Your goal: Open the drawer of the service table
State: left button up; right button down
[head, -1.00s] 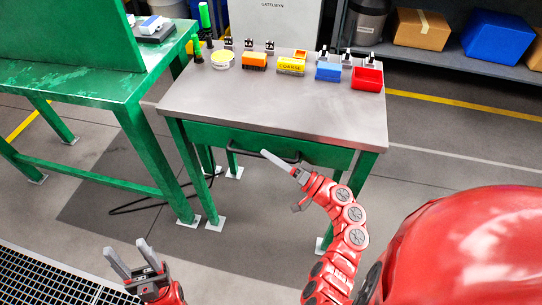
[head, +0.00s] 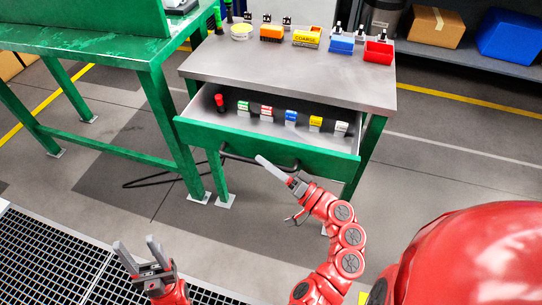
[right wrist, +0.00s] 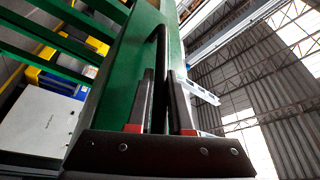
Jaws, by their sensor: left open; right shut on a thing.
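The service table (head: 290,75) has a grey top and green legs. Its green drawer (head: 265,143) stands pulled out, with its inside showing. A dark bar handle (head: 232,156) runs along the drawer front. My right gripper (head: 262,162) is at the handle's right part in the head view. In the right wrist view, its two fingers (right wrist: 160,105) are shut around the dark handle (right wrist: 161,60), close to the green drawer front (right wrist: 125,75). My left gripper (head: 136,252) is open and empty, low at the left, well away from the table.
Inside the drawer are a red-capped item (head: 220,103) and several small coloured items. Bins and boxes, such as a red bin (head: 379,53), line the tabletop's back. A green workbench (head: 110,45) stands at the left. A black cable (head: 150,182) lies on the floor.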

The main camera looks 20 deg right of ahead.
jog(key=shift+s+a, duration=0.45)
jog(key=shift+s, duration=0.25)
jog(key=c, duration=0.8)
grip_release()
jog(key=shift+c, duration=0.2)
jog(key=shift+s+d+f, duration=0.15)
jog(key=shift+s+d, duration=0.15)
jog(key=shift+d, duration=0.05)
jog(key=b+v, duration=0.2)
jog(key=v, duration=1.4)
jog(key=shift+s, duration=0.25)
jog(key=shift+d+f, duration=0.15)
